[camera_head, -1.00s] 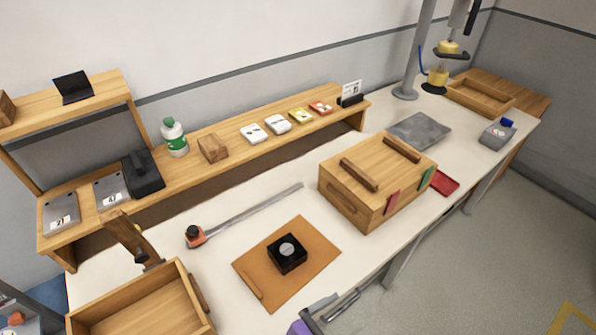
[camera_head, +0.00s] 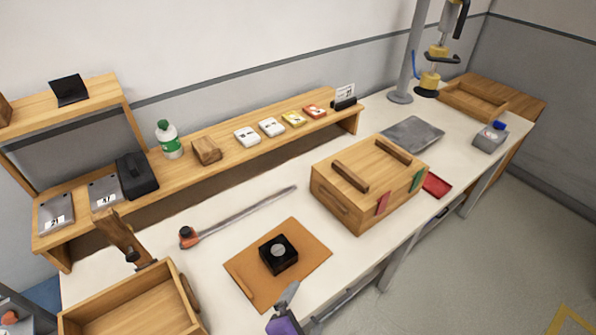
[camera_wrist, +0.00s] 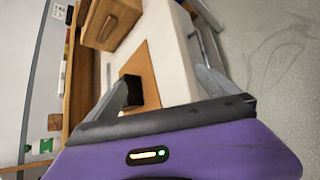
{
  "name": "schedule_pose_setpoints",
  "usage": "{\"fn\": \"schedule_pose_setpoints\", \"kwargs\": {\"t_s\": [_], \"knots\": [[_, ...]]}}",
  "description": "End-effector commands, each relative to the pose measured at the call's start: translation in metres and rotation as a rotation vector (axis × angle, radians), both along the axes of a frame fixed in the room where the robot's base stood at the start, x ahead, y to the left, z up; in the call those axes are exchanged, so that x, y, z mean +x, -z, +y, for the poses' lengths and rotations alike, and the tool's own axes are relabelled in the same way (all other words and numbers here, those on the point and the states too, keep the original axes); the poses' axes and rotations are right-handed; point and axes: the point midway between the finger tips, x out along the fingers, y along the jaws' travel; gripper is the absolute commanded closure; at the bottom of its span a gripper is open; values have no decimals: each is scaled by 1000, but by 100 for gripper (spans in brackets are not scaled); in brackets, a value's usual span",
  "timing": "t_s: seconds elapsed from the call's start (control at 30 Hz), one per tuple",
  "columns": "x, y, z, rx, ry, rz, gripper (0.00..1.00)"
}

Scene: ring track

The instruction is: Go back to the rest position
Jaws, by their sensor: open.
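My gripper (camera_head: 291,304) shows at the bottom edge of the head view, a purple body with grey fingers, near the front edge of the table. In the wrist view my gripper (camera_wrist: 166,82) has its two fingers spread apart, with nothing held between them. A black block with a round grey top (camera_head: 279,254) sits on the brown board (camera_head: 310,268), just behind my gripper in the head view. The block also shows in the wrist view (camera_wrist: 132,90), partly hidden by the left finger.
A wooden box with handles (camera_head: 345,205) stands on the white table (camera_head: 225,245), right of the board. An open wooden box (camera_head: 130,310) is at the front left. A long tool (camera_head: 240,215) lies behind the board. A shelf (camera_head: 290,143) runs along the back. Floor lies at right.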

Motion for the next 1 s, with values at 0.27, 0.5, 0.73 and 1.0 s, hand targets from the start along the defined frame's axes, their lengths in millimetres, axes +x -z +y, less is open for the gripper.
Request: {"fn": "schedule_pose_setpoints", "kwargs": {"t_s": [0.27,0.5,0.73,1.0], "knots": [[-43,15,13,756,30,-70,1],[-98,-27,-20,1373,177,-149,1],[-151,-87,-79,1807,336,-277,1],[-214,-140,-150,2046,518,-461,1]]}}
